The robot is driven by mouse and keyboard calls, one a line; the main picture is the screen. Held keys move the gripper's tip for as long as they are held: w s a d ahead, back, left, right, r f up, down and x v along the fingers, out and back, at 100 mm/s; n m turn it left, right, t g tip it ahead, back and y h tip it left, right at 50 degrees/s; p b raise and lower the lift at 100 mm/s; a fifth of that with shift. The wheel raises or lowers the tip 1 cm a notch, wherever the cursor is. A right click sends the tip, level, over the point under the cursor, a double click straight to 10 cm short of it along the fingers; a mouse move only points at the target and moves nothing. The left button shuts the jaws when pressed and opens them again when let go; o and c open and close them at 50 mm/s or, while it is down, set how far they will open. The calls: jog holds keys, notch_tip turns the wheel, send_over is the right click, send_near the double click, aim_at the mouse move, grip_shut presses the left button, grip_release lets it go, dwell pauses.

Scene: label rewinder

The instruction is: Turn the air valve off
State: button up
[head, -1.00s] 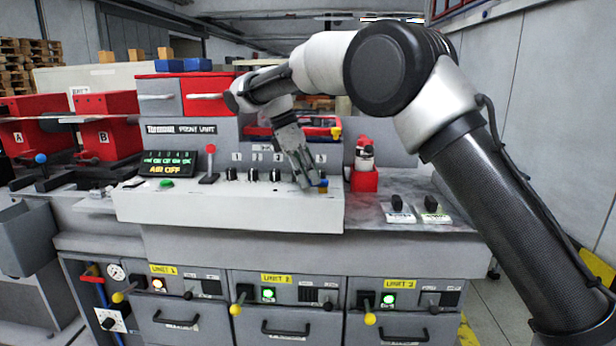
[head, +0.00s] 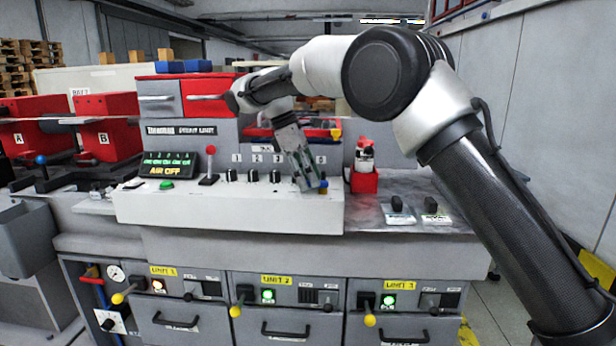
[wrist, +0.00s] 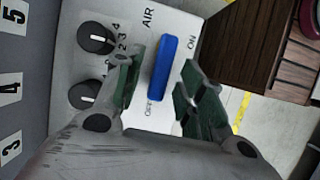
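The air valve has a blue bar handle (wrist: 162,68) on a pale panel marked AIR, ON and OFF. In the wrist view, its lower end is close to the OFF mark, and ON stands apart to its right. My gripper (wrist: 160,82) is open, with one green-padded finger on each side of the handle and visible gaps to it. In the head view, my gripper (head: 310,186) hangs at the right end of the console, and only a bit of the blue handle (head: 323,184) shows beside it.
Black knobs (wrist: 96,38) sit close to the left finger in the wrist view. A red-topped bottle in a red holder (head: 364,172) stands just right of my gripper. A red-knobbed lever (head: 210,165) is farther left. The console's front face is clear.

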jog(key=shift+r, duration=0.15)
jog(key=v, duration=0.7)
jog(key=shift+a+r, duration=0.1)
jog(key=shift+a, duration=0.05)
